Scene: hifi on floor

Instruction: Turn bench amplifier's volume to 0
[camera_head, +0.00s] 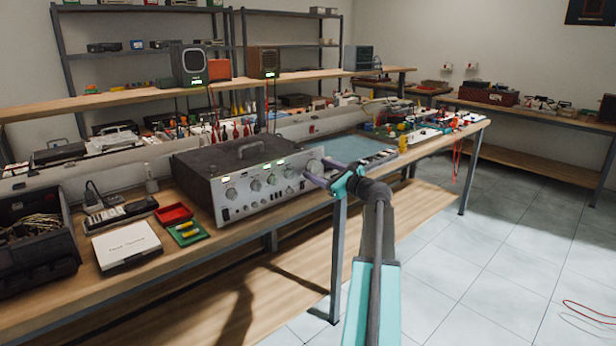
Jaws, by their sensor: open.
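The bench amplifier (195,165) is a dark-topped box with a silver front panel, standing on the wooden workbench. Several round knobs and small green displays run along its panel. The largest knob (314,167), at the panel's right end, is partly covered by my gripper; its marking cannot be read. No label shows which knob is the volume. My gripper (319,171) is open, with its fingers pointing toward that large knob from the front right. Whether the fingers touch the knob or stand apart from it, I cannot tell. Nothing is seen between the fingers.
A white box (126,246), a red tray (173,213) and a green board (188,232) lie left of the amplifier. A dark toolbox (35,240) stands at the far left. A bench leg (338,260) is beside my arm. The tiled floor at right is mostly clear.

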